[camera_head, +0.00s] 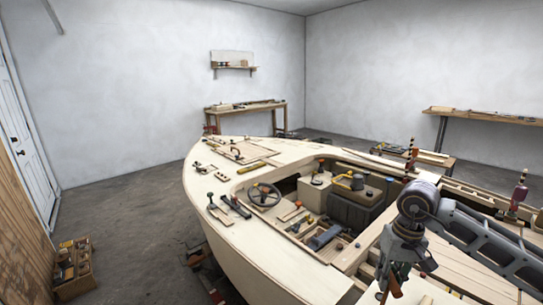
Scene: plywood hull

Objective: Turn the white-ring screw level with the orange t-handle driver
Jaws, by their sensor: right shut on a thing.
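My right gripper (391,287) points down at the lower right, over the near deck of the plywood hull (262,262). It is shut on an orange thing, which looks like the orange t-handle driver (395,282). Only a small orange part shows between the dark fingers, and its tip is hidden or below the picture. I cannot make out the white-ring screw; the gripper and arm cover part of the deck there. My left gripper is not in view.
A wooden crate (73,272) sits on the floor at left. The left foredeck has bare room.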

